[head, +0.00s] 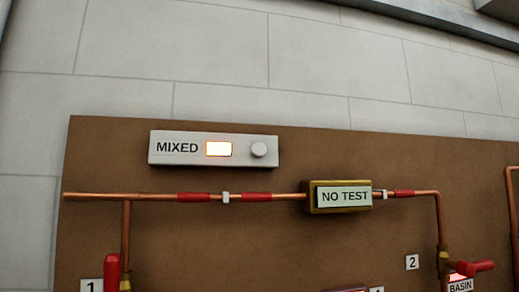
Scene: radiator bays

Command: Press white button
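The white button (258,149) is a small round knob at the right end of a pale panel (165,157) on the brown board. The panel reads "MIXED" and has a lit, whitish-orange window (218,149) between the word and the button. Nothing touches or covers the button. My gripper does not show in the head view.
A copper pipe (280,197) with red sleeves runs across the brown board (250,245) below the panel. A brass box (340,196) labelled "NO TEST" sits on it. Red handles (112,272) (470,268) show low on both sides. The tiled wall above is bare.

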